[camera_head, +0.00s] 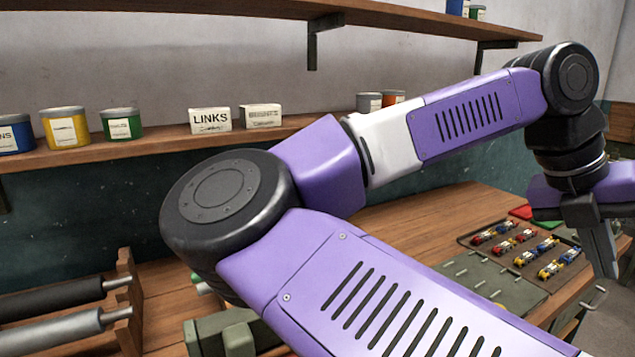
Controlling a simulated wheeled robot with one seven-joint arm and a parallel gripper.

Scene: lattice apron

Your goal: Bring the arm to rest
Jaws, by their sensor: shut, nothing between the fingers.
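My arm, purple with black joints, stretches across the view from the bottom to the upper right and bends down at the far right. My gripper (606,250) hangs at the right edge with its grey fingers pointing down. The fingers are together and nothing shows between them. It is beside the right end of a dark tray (535,288). The gripper's right part is cut off by the picture edge.
The tray on the wooden bench (425,220) holds several small coloured pieces (526,256). A green pegged plate (468,279) lies beside it. A shelf (75,157) carries cans and a "LINKS" box (210,120).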

